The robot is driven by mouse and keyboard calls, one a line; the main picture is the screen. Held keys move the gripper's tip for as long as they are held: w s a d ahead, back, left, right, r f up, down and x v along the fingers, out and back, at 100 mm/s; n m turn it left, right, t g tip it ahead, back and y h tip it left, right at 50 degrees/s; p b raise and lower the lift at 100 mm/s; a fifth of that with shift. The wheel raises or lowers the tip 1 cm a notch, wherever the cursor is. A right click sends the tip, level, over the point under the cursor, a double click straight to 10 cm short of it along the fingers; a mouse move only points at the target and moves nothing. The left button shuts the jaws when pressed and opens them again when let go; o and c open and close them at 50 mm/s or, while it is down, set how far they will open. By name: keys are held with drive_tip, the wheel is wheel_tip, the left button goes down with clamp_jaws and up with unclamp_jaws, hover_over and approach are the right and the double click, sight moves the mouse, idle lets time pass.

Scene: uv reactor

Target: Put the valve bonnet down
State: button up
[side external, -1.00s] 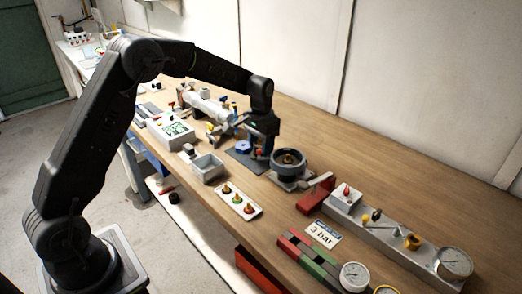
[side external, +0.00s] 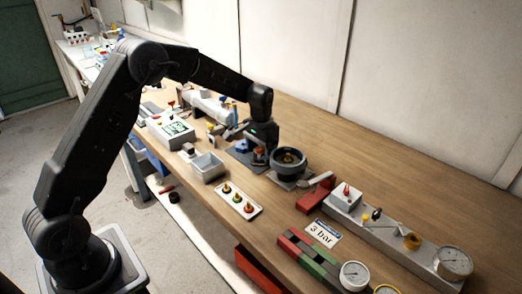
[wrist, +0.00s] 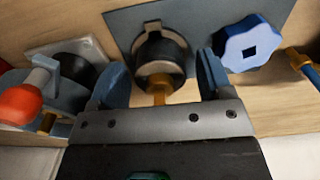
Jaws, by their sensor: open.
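A dark cylindrical part with a brass stem, which looks like the valve bonnet (wrist: 160,52), stands on the dark grey mat (wrist: 118,20) in the wrist view. My gripper (wrist: 160,78) is open, with one finger to each side of the bonnet's stem end and visible gaps between. In the side view my gripper (side external: 260,145) is low over the mat (side external: 238,154), and an orange-brown bit of the part shows at its tips. A blue handwheel (wrist: 249,44) with a square hole lies on the mat, to the right of the bonnet in the wrist view.
A dark round vessel (side external: 289,163) stands close to the right of my gripper. A grey open bin (side external: 208,167) and a white tray (side external: 239,200) with several small knobs are nearer the front. The wooden table behind the vessel is clear.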

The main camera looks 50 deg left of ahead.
wheel_tip(320, 180, up, 12)
drive_tip(key=shift+r, duration=0.25)
drive_tip(key=s+d+r+t, duration=0.1)
drive_tip(key=s+d+r, duration=0.15)
drive_tip(key=s, duration=0.45)
drive_tip(key=s+d+r+t, duration=0.2)
drive_tip(key=s+r, duration=0.2)
drive_tip(key=s, duration=0.3)
drive_tip(key=s+d+r+t, duration=0.1)
drive_tip(key=s+d+r, duration=0.2)
drive_tip(key=s, duration=0.5)
drive_tip(key=s+d+f+t, duration=0.1)
drive_tip(key=s+f, duration=0.3)
drive_tip(key=s, duration=0.5)
drive_tip(key=shift+d+t, duration=0.2)
drive_tip(key=shift+t, duration=0.1)
